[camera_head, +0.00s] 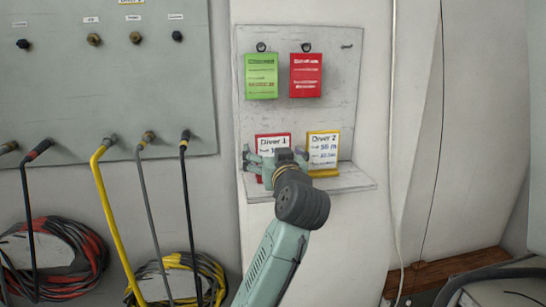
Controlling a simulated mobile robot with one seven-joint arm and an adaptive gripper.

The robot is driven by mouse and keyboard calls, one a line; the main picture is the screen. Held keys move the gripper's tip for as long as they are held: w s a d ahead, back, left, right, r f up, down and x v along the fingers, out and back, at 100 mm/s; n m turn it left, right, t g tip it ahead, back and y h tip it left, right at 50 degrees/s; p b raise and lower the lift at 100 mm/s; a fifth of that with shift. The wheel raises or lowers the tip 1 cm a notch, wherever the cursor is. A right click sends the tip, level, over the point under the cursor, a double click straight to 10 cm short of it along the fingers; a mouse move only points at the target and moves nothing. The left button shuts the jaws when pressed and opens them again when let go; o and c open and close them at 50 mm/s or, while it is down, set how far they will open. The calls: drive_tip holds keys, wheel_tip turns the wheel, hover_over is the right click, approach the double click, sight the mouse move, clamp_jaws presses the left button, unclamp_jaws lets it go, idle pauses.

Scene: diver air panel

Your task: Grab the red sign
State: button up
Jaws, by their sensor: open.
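The red sign (306,75) hangs from a dark hook at the upper middle of a pale backboard, to the right of a green sign. My gripper (250,158) is open, below and to the left of the red sign. It is in front of the red-framed Diver 1 card, apart from the red sign. My wrist and gripper cover the lower part of that card. Whether the fingers touch the card or the shelf cannot be told.
The green sign (261,75) hangs on its own hook; an empty hook (347,45) is at right. The Diver 1 card (272,139) and yellow-framed Diver 2 card (323,148) stand on a small shelf (350,181). A hose panel (110,80) is left.

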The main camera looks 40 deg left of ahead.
drive_tip(key=shift+w+a, duration=0.1)
drive_tip(key=c, duration=1.3)
drive_tip(key=shift+r, duration=0.1)
